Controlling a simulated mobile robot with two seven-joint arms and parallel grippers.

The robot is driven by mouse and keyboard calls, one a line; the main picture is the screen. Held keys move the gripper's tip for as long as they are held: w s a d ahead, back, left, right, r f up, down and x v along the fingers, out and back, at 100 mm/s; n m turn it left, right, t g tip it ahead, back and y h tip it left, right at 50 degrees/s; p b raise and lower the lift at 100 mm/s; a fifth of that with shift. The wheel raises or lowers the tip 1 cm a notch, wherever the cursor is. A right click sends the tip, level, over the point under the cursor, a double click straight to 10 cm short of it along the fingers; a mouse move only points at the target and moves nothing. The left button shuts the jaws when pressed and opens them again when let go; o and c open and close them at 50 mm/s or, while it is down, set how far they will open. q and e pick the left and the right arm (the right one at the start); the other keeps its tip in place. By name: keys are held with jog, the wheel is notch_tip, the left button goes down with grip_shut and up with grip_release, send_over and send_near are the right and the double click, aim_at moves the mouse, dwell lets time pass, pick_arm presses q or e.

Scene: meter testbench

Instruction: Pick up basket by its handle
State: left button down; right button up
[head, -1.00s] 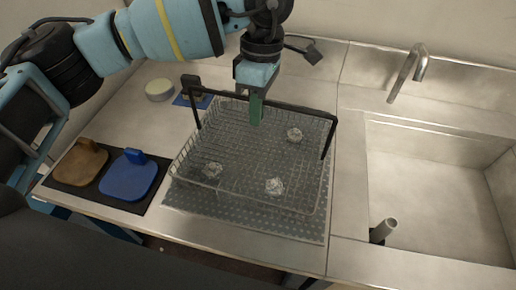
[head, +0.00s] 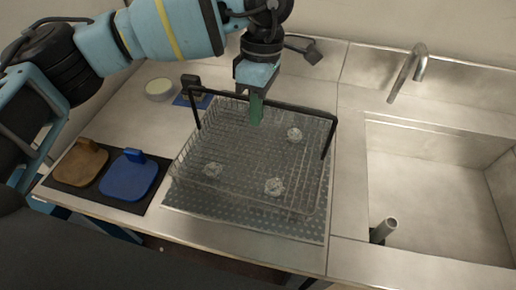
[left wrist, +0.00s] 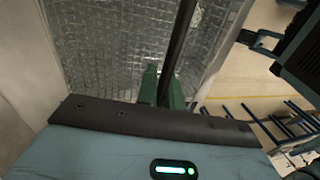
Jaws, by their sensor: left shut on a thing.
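The wire basket (head: 215,150) sits over a grey textured mat on the steel counter. Its black handle (head: 300,111) stands upright across it. A few clear crumpled pieces, such as one (head: 274,186) near the front, lie in the basket. My left gripper (head: 256,108) comes down from above with green fingers and is shut on the handle near its middle. In the left wrist view the handle (left wrist: 180,45) runs between the green fingers (left wrist: 163,88). My right gripper is not in view.
A sink (head: 435,190) with a faucet (head: 408,70) is on the right. A blue paddle-like item (head: 128,177) and a brown one (head: 80,163) lie on a black mat at left. A round pale container (head: 158,89) stands at the back left.

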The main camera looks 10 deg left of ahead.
pick_arm(q)
jog(key=shift+r, duration=0.15)
jog(key=shift+r, duration=1.45)
jog(key=shift+d+r, duration=0.15)
jog(key=shift+r, duration=0.05)
jog(key=s+d+r+b, duration=0.1)
jog(key=s+d+b, duration=0.1)
jog(key=s+d, duration=0.9)
jog(key=shift+d+r, duration=0.2)
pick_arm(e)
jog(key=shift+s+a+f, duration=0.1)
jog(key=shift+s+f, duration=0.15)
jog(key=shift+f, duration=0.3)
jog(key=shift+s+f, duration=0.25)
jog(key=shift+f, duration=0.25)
